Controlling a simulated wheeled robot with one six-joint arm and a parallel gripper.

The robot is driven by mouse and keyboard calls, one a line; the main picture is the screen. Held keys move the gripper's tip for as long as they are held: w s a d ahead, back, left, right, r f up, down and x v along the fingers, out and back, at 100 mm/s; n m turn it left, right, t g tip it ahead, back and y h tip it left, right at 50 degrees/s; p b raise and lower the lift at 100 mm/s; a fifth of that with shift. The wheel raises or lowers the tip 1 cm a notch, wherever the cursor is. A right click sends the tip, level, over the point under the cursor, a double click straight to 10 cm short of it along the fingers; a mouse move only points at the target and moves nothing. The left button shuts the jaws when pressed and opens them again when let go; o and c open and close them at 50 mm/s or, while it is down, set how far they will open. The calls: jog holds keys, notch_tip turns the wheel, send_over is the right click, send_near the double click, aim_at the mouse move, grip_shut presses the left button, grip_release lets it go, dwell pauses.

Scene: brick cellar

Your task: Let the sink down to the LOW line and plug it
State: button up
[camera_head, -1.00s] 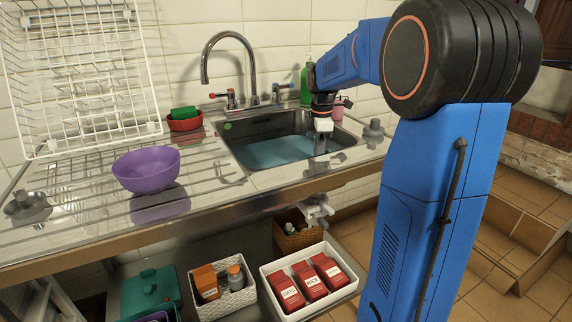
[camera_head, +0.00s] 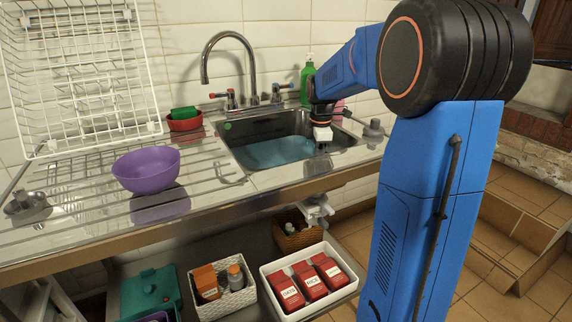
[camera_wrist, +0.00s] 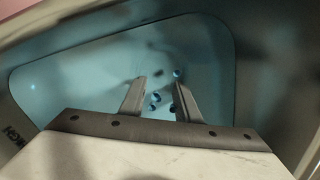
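The steel sink (camera_head: 236,150) holds blue-tinted water (camera_head: 275,152), which also fills much of the wrist view (camera_wrist: 80,85). Part of a marking, apparently "HIGH", shows on the basin wall at the left of the wrist view (camera_wrist: 18,135). My gripper (camera_head: 322,149) points down into the right part of the basin. In the wrist view its two fingers (camera_wrist: 160,82) stand apart with nothing held between them. Several small dark round spots show below the fingers, perhaps drain holes. A grey knobbed piece (camera_head: 374,131), possibly a plug, sits on the counter right of the sink.
A similar grey knobbed piece (camera_head: 27,206) lies at the far left. A purple bowl (camera_head: 146,170) stands on the drainboard. The faucet (camera_head: 207,62) arches behind the basin. A green bottle (camera_head: 307,82) stands behind my gripper. Boxes (camera_head: 310,278) fill a white bin below.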

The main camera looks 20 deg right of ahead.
jog(key=shift+o, duration=0.6)
notch_tip(320, 180, up, 37)
jog(key=shift+r, duration=0.2)
dwell(1.1)
jog(key=shift+s, duration=0.1)
dwell(0.3)
